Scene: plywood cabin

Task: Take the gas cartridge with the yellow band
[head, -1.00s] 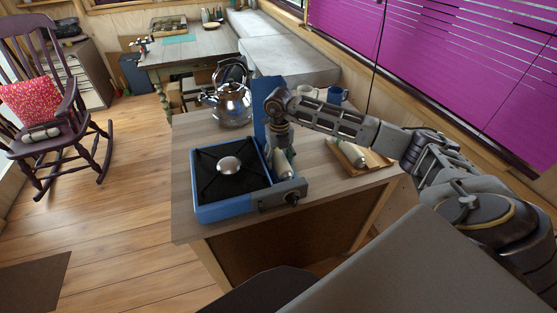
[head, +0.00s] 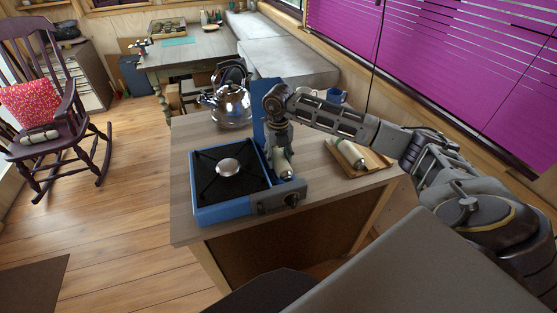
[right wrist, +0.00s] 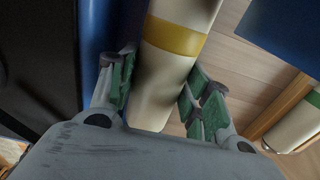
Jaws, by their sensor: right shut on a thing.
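The cream gas cartridge with the yellow band (right wrist: 174,37) runs between my right gripper's fingers (right wrist: 155,98) in the right wrist view. The green-lined fingers are shut on it, below the band. In the head view, my right gripper (head: 279,146) is over the right side of the blue camping stove (head: 208,214). Part of the cartridge (head: 285,166) shows below it, in or just above the stove's side bay; I cannot tell whether it touches the stove. The gripper hides its upper part. My left gripper is out of view.
A wooden tray (head: 377,163) with another cartridge (head: 350,153) lies right of the stove; that cartridge's green band (right wrist: 314,97) shows in the right wrist view. A kettle (head: 231,106) and a blue mug (head: 337,96) stand behind. The stove's blue lid (head: 262,97) stands upright.

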